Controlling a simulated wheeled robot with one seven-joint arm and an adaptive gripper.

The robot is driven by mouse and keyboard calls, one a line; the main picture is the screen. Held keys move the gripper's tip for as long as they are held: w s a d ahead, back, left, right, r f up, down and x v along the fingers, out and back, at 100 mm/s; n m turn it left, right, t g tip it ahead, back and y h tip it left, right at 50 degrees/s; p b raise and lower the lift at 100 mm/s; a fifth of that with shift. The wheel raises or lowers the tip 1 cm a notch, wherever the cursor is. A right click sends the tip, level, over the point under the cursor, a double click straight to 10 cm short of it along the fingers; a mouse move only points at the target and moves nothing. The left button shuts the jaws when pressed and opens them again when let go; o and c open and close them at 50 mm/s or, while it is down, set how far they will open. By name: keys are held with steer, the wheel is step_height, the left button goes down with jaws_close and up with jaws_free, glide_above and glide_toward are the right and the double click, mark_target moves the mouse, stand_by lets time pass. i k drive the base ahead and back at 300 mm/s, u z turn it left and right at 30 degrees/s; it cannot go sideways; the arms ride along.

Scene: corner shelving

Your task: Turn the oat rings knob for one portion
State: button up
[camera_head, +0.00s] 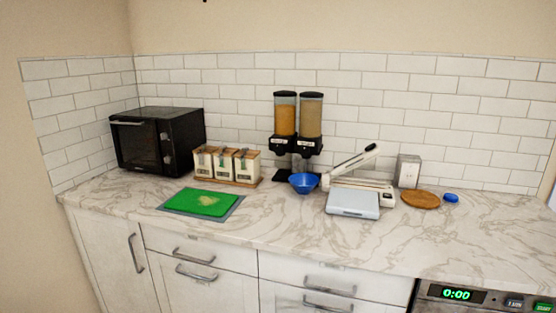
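A black twin cereal dispenser (297,145) stands against the tiled wall near the middle of the counter. Its left clear canister (285,118) holds orange-golden contents, and its right canister (310,115) holds paler tan contents. Each has a small white label below it, too small to read, so I cannot tell which one holds oat rings. The knobs are too small to make out. A blue bowl (303,183) sits on the counter in front of the dispenser, roughly under the outlets. My gripper is not in view.
A white slicer-like device (360,185) with a raised arm stands right of the bowl, behind a grey flat scale (352,203). Left are three canisters (227,164), a green board (205,202) and a black microwave (158,140). The front counter is clear.

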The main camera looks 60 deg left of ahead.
mark_target(304, 151)
steer(key=z, duration=0.05)
steer(key=k, duration=0.5)
steer(key=u, duration=2.05)
